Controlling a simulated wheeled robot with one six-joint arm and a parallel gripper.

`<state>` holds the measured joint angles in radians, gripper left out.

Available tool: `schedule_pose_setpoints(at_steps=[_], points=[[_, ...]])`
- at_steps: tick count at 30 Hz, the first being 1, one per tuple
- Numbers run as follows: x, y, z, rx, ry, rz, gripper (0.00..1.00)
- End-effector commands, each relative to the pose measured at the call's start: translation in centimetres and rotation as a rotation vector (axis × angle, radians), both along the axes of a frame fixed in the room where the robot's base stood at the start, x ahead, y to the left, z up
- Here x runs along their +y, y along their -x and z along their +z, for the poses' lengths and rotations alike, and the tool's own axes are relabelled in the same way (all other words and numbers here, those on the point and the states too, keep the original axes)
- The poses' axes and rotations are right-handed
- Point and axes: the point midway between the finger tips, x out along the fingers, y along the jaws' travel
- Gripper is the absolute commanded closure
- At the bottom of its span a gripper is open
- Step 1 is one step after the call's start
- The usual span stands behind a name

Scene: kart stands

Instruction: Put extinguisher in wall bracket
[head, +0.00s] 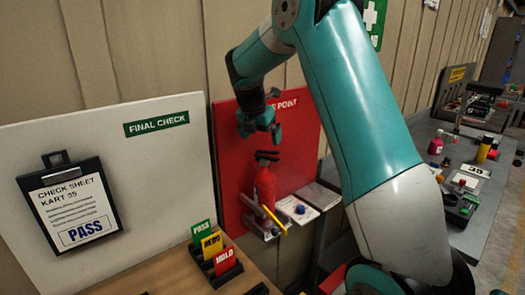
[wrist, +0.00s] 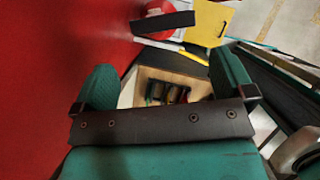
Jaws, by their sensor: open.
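The red extinguisher (head: 265,186) stands upright against the red fire point board (head: 229,149), with its black handle (head: 267,155) on top. Its lower part is at the grey metal wall bracket (head: 251,208), which has a yellow piece (head: 272,218) in front. From this angle I cannot tell how fully it is seated. My gripper (head: 262,128) is open and empty, above the extinguisher and apart from its handle. In the wrist view my open fingers (wrist: 165,85) have nothing gripped between them.
A white final check board (head: 130,165) with a clipboard (head: 72,205) stands at left. A wooden bench (head: 175,272) holds a card rack (head: 216,262). A small light-coloured shelf (head: 318,197) is right of the bracket. A grey bench (head: 470,225) with several items lies at right.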

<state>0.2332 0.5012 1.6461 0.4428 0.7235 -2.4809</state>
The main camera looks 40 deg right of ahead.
Motion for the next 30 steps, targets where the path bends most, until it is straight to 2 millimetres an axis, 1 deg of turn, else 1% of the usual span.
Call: schedule_pose_setpoints(at_steps=[5,8,11,12,14,15,17,18,20,21,23,24,26,27,30], points=[[0.4,0.1,0.6,-0.003,-0.003,-0.003,0.0],[1.9,0.3,0.9,-0.03,-0.029,-0.031,0.0],[5.8,1.2,1.6,-0.093,-0.104,-0.113,0.0],[8.0,1.9,1.9,-0.122,-0.15,-0.161,0.0],[11.6,3.3,2.4,-0.16,-0.229,-0.247,0.0],[14.0,4.5,2.6,-0.179,-0.286,-0.311,0.0],[17.5,6.7,2.9,-0.195,-0.372,-0.414,0.0],[19.8,8.3,3.0,-0.194,-0.427,-0.483,0.0],[23.0,11.0,3.2,-0.185,-0.504,-0.594,0.0],[24.9,13.0,3.3,-0.169,-0.553,-0.67,0.0],[27.6,16.1,3.3,-0.135,-0.614,-0.784,0.0],[29.2,18.3,3.2,-0.106,-0.647,-0.86,0.0],[31.1,21.4,3.1,-0.059,-0.683,-0.966,0.0],[32.2,23.3,3.1,-0.027,-0.699,-1.031,0.0],[34.0,27.2,2.8,0.042,-0.716,-1.163,0.0]])
